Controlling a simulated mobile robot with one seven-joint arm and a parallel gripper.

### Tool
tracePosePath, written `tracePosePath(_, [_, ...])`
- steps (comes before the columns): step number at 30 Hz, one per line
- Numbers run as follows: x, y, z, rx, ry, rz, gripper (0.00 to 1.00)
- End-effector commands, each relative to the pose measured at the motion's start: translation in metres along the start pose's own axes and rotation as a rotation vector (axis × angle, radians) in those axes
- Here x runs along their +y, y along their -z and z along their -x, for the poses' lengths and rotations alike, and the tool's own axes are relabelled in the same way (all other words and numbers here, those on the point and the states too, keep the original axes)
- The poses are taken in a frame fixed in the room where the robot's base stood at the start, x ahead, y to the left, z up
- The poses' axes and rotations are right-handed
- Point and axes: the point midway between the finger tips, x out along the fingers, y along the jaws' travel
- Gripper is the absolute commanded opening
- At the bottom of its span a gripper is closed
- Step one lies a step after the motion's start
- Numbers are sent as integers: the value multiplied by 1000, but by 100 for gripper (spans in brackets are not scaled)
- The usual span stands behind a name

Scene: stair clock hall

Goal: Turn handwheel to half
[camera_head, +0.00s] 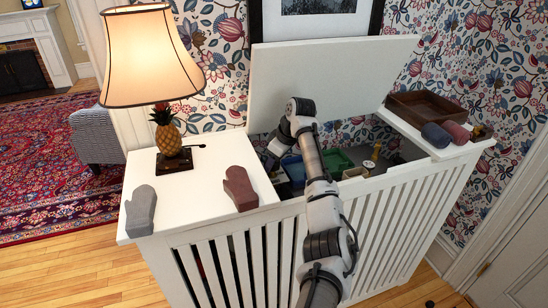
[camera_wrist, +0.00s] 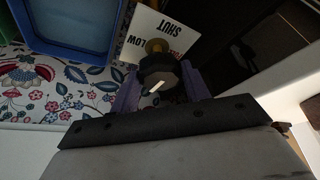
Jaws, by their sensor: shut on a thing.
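In the wrist view the handwheel (camera_wrist: 158,67) is a dark, many-sided knob with a short white mark, on a brass stem. My gripper (camera_wrist: 158,84) is shut on it, one purple finger on each side. The white mark slants across the knob's near face. Behind it is a white label plate (camera_wrist: 150,30), seen upside down, reading SHUT and LOW, with some red lettering partly hidden by the wheel. In the head view my arm reaches down into the open white cabinet (camera_head: 235,230); the handwheel and my fingers are hidden there.
The cabinet's lid (camera_head: 330,75) stands raised behind my arm. Inside are a blue bin (camera_wrist: 70,25) and a green bin (camera_head: 337,160). A lit lamp (camera_head: 152,60) and two mitts (camera_head: 240,187) stand left; a brown tray (camera_head: 425,108) and rolled cloths (camera_head: 436,135) lie right.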

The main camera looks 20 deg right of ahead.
Motion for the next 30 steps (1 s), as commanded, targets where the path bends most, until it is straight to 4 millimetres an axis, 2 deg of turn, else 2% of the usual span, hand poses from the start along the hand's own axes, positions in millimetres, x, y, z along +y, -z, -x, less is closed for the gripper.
tracePosePath(7, [0,0,0,-1,29,66,24])
tracePosePath(21, [0,0,0,-2,33,77,24])
tracePosePath(22, [0,0,0,-2,33,77,50])
tracePosePath(23, [0,0,0,-2,33,77,54])
tracePosePath(30, [0,0,0,-1,32,76,55])
